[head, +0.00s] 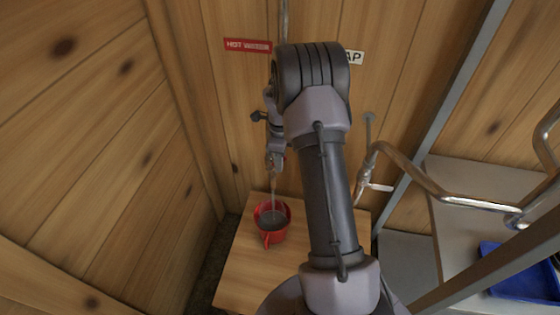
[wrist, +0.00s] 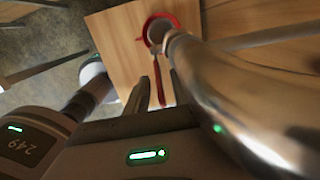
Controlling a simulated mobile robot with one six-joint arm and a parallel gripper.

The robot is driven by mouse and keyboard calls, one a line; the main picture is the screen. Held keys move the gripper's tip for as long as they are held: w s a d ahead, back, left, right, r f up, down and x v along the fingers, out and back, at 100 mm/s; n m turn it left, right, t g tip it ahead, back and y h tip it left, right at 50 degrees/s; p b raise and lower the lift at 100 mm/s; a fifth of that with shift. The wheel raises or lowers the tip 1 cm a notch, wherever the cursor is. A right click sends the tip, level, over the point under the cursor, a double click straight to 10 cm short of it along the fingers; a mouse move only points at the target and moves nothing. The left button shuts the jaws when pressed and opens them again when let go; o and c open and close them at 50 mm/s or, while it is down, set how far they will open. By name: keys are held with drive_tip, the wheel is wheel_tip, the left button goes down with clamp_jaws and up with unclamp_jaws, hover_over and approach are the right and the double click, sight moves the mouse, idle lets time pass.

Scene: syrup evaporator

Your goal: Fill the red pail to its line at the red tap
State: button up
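The red pail (head: 272,235) stands upright on a small wooden table, and a thin stream (head: 273,190) falls into it from the tap outlet (head: 275,160). Its inside looks grey; I cannot make out the line or the level. The wrist view shows the pail's red rim (wrist: 150,20) partly behind a large metal pipe (wrist: 225,90). My gripper (wrist: 159,85) is above and short of the pail, its two dark fingers apart beside the pipe. A thin red strip (wrist: 158,78) shows between them; I cannot tell whether it is a lever or the pail's handle. The arm hides much of the tap.
A red sign (head: 247,45) is on the plank wall, with a white sign (head: 354,57) partly behind my arm. A second tap with a pale lever (head: 378,187) is right of my arm. A bent metal pipe (head: 420,180) and a blue tray (head: 520,285) are at right.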

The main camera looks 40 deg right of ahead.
clamp_jaws()
idle(1.4)
